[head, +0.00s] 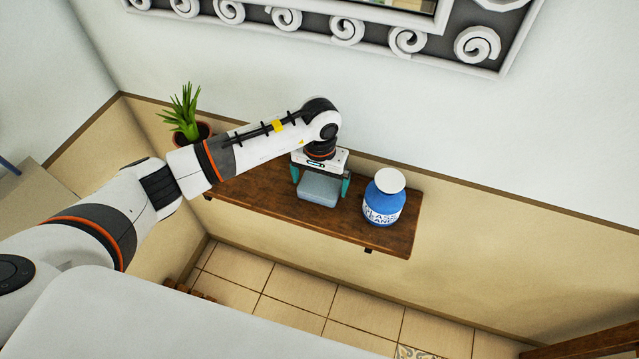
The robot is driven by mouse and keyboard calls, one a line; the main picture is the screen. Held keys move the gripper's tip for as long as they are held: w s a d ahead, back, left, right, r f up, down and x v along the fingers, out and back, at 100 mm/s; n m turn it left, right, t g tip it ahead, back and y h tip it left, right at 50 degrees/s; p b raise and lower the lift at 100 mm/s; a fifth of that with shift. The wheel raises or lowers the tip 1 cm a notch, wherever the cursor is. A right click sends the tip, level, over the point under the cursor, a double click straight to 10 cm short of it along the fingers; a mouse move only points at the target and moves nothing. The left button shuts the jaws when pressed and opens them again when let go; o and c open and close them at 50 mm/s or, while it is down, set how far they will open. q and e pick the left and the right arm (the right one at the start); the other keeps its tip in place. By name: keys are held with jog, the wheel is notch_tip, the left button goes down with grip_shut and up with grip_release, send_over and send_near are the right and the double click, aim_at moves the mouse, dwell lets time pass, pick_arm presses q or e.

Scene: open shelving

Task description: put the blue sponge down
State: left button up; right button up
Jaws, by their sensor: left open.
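The blue sponge (318,189) is a pale grey-blue block on the wooden shelf (388,238), near the shelf's middle. My left gripper (320,186) points down over it, with one teal finger at each side of the sponge. The fingers are open. I cannot tell whether either finger touches the sponge. The gripper body hides the sponge's back part. My right gripper is not in view.
A blue bottle (384,204) with a white cap stands on the shelf close to the right of the gripper. A potted plant (184,115) stands at the shelf's left end, behind my arm. The shelf's front edge is near the sponge.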

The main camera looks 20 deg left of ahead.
aim_at(319, 186)
pick_arm(q)
notch_tip(319, 186, up, 10)
jog(key=b, duration=0.3)
jog(key=shift+r+b, duration=0.2)
jog(key=shift+b, duration=0.1)
jog(key=shift+s+f, duration=0.1)
